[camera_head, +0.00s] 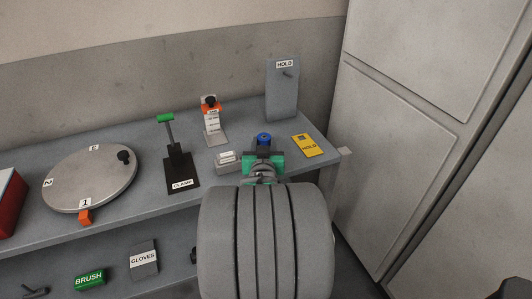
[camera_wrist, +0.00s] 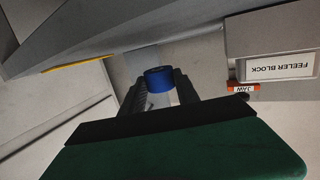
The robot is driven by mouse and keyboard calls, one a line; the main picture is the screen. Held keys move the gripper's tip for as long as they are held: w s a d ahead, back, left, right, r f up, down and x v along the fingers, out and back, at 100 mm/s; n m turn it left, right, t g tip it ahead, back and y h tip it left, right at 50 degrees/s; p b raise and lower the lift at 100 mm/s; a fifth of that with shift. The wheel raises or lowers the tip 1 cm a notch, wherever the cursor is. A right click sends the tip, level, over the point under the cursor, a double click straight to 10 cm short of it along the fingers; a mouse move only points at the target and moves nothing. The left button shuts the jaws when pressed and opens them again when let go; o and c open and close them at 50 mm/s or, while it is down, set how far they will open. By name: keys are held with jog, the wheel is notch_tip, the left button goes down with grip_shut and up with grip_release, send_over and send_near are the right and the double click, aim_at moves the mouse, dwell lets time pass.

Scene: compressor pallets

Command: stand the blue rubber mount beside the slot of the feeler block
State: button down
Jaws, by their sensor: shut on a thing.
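The blue rubber mount (camera_head: 264,138) is at the tip of my gripper (camera_head: 264,149) over the right part of the shelf top. In the wrist view the mount (camera_wrist: 158,79) is a short blue cylinder between the two dark fingers of my gripper (camera_wrist: 158,88), which are shut on it. The feeler block (camera_head: 228,161) is a small pale block just left of my gripper. In the wrist view the feeler block (camera_wrist: 276,45) is at upper right with its label upside down, apart from the mount. I cannot make out its slot, nor whether the mount touches the shelf.
A yellow HOLD tag (camera_head: 309,146) lies right of my gripper. A grey HOLD plate (camera_head: 283,90) and an orange-topped stand (camera_head: 212,120) are behind. A black CLAMP stand (camera_head: 179,168) and a round numbered plate (camera_head: 90,178) are left. An orange JAW label (camera_wrist: 243,89) is by the block.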

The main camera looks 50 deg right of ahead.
jog(key=shift+s+d+f, duration=0.1)
jog(key=shift+d+f, duration=0.05)
jog(key=shift+f, duration=0.8)
jog(key=shift+s+d+f, duration=0.1)
jog(key=shift+d+f, duration=0.05)
jog(key=shift+f, duration=0.8)
jog(key=shift+w+f+b, duration=0.1)
jog(key=shift+f+b, duration=0.1)
jog(key=shift+b, duration=0.25)
jog(key=c, duration=0.9)
grip_release()
jog(key=shift+r, duration=0.1)
jog(key=shift+r, duration=0.15)
jog(key=p+v, duration=0.4)
jog(key=v, duration=0.8)
jog(key=shift+p, duration=0.35)
